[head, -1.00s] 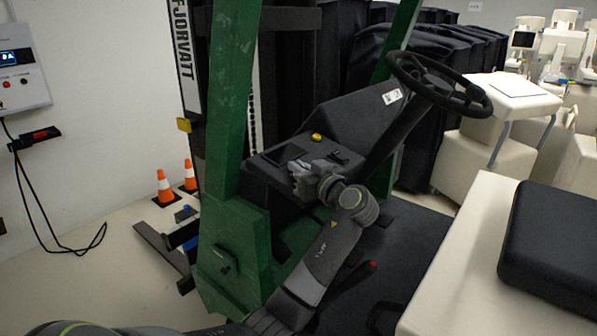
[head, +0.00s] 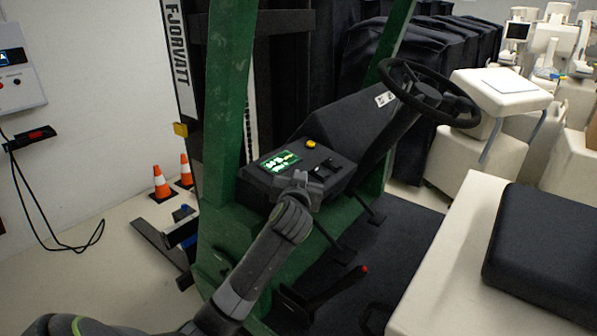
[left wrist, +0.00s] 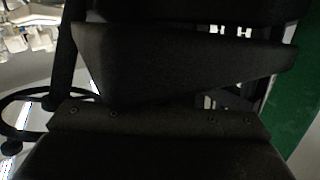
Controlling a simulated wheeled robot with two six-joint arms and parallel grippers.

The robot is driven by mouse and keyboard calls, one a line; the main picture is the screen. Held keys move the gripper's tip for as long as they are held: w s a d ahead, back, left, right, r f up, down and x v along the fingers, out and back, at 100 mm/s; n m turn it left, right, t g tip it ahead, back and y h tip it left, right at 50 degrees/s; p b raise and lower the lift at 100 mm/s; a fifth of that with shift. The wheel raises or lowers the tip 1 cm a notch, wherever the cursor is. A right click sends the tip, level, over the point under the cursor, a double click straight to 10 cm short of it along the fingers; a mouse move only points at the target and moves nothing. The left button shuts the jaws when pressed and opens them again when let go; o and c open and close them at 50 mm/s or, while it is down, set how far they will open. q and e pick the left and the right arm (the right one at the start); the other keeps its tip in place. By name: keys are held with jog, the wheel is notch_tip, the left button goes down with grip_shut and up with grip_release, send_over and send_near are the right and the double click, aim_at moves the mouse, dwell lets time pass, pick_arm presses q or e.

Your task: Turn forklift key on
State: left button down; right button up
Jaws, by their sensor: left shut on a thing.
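The green and black forklift has a dark control console (head: 325,172) below its steering wheel (head: 432,92). The console's small display (head: 281,162) is lit with green and white marks. My left gripper (head: 300,180) is at the console's near edge, just below the display, and is shut on the forklift key. The key itself is hidden by the gripper, so its angle cannot be read. In the left wrist view, dark close surfaces fill most of the picture, with the steering wheel (left wrist: 30,115) at left. My right gripper is not in view.
A yellow button (head: 311,143) and dark switches sit beside the display. A green upright post (head: 226,110) stands close left of my arm. A red-tipped lever (head: 364,269) is low in front. A black seat (head: 545,250) on a white base is at right.

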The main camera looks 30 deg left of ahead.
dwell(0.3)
pick_arm(q)
jog(key=c, duration=1.6)
grip_release()
jog(key=shift+o, duration=0.2)
jog(key=b+v, duration=0.3)
jog(key=v, duration=1.4)
jog(key=shift+s, duration=0.3)
jog(key=shift+a, duration=0.1)
